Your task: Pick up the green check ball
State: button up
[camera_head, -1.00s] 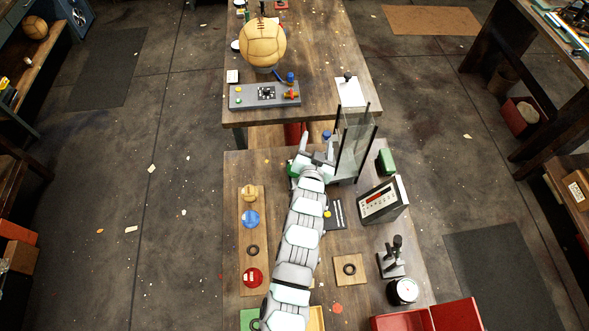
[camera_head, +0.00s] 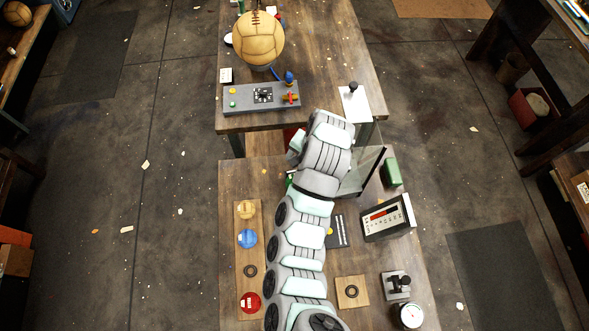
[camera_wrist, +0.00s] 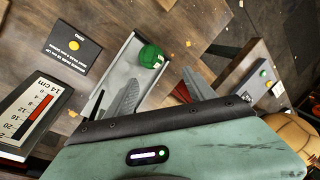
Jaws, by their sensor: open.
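The green check ball (camera_wrist: 151,56), with a white label, sits in a shallow grey channel (camera_wrist: 114,68) in the wrist view. My gripper (camera_wrist: 158,80) is open, with one finger on each side of the space just short of the ball. Nothing is between the fingers, and they look apart from the ball. In the head view only a small green sliver (camera_head: 290,179) shows beside my arm, probably the ball. My arm hides the fingers there.
A clear-walled stand (camera_head: 364,174) is close to the right of my wrist. A green block (camera_head: 391,171) and a display box (camera_head: 387,217) stand further right. A board (camera_head: 247,285) with yellow, blue and red balls lies left. A dark card (camera_wrist: 75,48) lies beside the channel.

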jog(key=f+b, duration=0.1)
jog(key=f, duration=0.1)
jog(key=f+b, duration=0.3)
jog(key=shift+s+f, duration=0.3)
jog(key=shift+s+f+p, duration=0.1)
jog(key=shift+f+p, duration=0.25)
jog(key=shift+p, duration=0.1)
jog(key=x, duration=0.2)
jog(key=shift+d+f+p, duration=0.1)
jog(key=shift+f+p, duration=0.2)
jog(key=shift+f, duration=0.35)
jog(key=shift+p+x, duration=0.45)
jog(key=shift+x, duration=2.4)
jog(key=shift+r, duration=0.1)
jog(key=shift+c, duration=0.2)
jog(key=c, duration=1.2)
